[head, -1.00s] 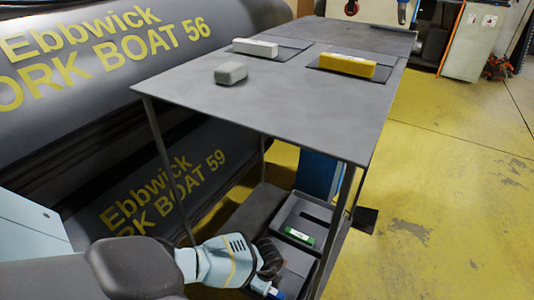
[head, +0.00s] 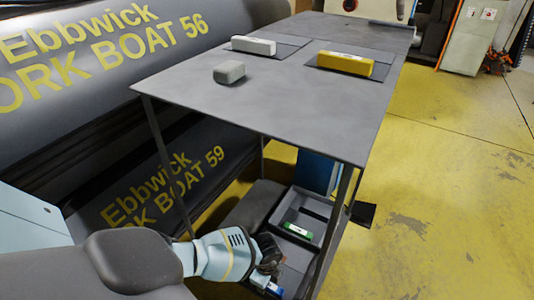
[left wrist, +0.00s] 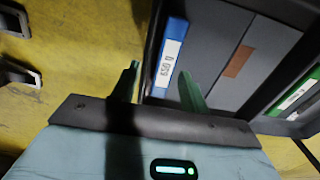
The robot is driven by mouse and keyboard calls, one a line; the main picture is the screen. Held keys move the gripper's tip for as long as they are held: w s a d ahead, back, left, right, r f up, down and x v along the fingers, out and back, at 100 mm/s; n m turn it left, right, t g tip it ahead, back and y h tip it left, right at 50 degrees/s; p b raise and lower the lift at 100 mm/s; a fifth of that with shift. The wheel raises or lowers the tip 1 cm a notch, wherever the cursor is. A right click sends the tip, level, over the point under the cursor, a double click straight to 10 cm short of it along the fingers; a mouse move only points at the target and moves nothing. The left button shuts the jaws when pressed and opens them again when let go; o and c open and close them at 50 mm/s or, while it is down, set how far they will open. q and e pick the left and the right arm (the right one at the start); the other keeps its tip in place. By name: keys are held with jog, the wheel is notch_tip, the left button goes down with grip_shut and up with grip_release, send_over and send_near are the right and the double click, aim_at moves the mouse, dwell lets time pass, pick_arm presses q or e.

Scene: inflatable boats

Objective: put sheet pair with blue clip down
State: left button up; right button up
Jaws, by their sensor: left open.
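My left gripper (head: 270,262) is low under the table top, over the lower shelf. In the left wrist view it is open (left wrist: 159,72), one finger on each side of the line of the blue clip (left wrist: 169,58). The blue clip has a white label and lies along the edge of the dark grey sheet pair (left wrist: 208,50), within a dark tray. In the head view the blue clip (head: 266,286) shows just below the gripper, and the sheets are mostly hidden. Whether the fingers touch the clip is unclear. My right gripper is out of view.
A green clip (head: 298,231) lies in the neighbouring tray compartment (head: 322,209). Table legs stand close to my arm. Yellow floor at right is clear.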

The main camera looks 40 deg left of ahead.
pick_arm(q)
notch_tip(320, 180, up, 11)
jog(key=p, duration=0.4)
jog(key=shift+w+a, duration=0.15)
jog(key=shift+w, duration=0.1)
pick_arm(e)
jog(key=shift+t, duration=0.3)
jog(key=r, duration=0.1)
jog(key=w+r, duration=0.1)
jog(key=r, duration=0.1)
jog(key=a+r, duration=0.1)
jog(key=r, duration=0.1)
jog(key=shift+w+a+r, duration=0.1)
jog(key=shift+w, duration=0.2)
